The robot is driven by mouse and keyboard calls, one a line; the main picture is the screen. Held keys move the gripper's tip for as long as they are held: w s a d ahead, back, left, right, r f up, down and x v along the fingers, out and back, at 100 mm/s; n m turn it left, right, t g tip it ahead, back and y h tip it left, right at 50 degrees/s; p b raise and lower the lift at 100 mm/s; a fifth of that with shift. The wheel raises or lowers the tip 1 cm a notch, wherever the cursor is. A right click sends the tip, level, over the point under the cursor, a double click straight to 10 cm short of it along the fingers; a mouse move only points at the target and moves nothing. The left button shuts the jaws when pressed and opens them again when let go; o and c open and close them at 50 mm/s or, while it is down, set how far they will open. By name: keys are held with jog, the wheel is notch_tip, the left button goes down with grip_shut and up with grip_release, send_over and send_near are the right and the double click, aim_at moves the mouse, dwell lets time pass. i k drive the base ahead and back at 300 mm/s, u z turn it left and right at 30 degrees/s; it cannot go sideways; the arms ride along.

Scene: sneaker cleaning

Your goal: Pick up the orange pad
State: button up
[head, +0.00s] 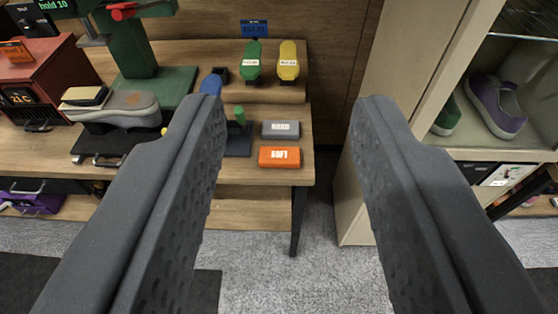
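The orange pad (279,157) is a small block marked "SOFT". It lies near the front right corner of the wooden bench, just in front of a grey pad (281,129) marked "HARD". My gripper (288,100) is open and empty. Its two dark fingers stand wide apart in the foreground, and the orange pad shows in the gap between them, farther off and nearer the left finger. Nothing touches the pad.
The wooden bench (229,191) holds a green press (140,50) with a sneaker sole, and green (251,62) and yellow (288,62) items on a raised step. A shelf cabinet (358,190) with shoes stands at right.

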aim_at(270, 156)
jog(key=u, duration=0.05)
jog(key=i, duration=0.9)
jog(key=z, duration=0.05)
